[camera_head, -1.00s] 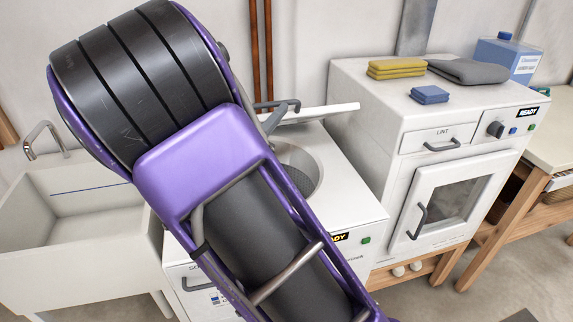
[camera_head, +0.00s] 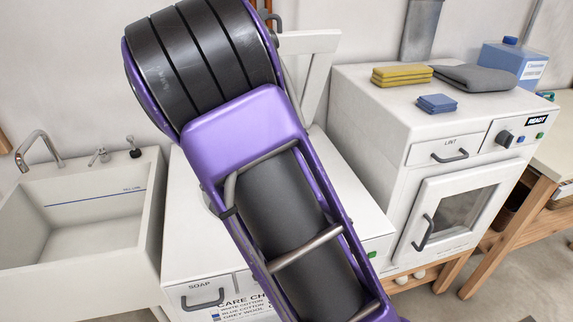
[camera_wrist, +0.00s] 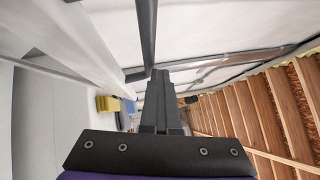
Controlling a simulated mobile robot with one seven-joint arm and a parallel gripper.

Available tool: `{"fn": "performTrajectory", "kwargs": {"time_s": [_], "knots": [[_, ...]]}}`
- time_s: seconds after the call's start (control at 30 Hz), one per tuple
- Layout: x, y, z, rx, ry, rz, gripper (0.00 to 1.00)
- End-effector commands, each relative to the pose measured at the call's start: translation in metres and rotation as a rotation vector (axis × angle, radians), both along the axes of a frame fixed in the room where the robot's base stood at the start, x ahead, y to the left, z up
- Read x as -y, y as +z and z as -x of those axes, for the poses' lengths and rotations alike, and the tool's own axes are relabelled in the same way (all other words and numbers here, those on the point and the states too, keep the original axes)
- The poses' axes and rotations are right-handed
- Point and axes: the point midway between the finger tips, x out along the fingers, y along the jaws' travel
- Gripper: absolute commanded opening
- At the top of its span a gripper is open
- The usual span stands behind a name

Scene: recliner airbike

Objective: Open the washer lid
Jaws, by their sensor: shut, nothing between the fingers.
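The white washer (camera_head: 185,235) stands in the middle of the head view, largely hidden behind my purple arm. Its white lid (camera_head: 312,45) is raised steeply at the back of the washer, near the wall. A dark handle (camera_head: 275,20) shows at the lid's upper left edge. My gripper (camera_wrist: 160,75) is shut and empty in the wrist view, with its fingertips close to a dark bar (camera_wrist: 147,35), which looks like the lid handle. I cannot tell whether they touch. In the head view the gripper is hidden behind my arm, as is most of the tub opening.
A white dryer (camera_head: 395,130) stands to the right, with yellow cloths (camera_head: 402,76), a blue cloth (camera_head: 437,103), a grey cloth (camera_head: 475,77) and a blue jug (camera_head: 512,62) on top. A sink (camera_head: 80,215) is at the left. The wall is close behind.

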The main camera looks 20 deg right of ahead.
Motion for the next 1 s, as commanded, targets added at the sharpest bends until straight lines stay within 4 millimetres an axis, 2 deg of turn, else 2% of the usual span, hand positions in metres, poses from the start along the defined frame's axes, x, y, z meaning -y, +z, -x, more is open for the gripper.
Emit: {"fn": "performTrajectory", "kwargs": {"time_s": [0.67, 1.0], "knots": [[-0.0004, 0.0047, -0.0048, -0.001, 0.001, 0.0, 0.0], [0.0077, 0.008, -0.0029, -0.001, -0.002, -0.001, 0.0]]}}
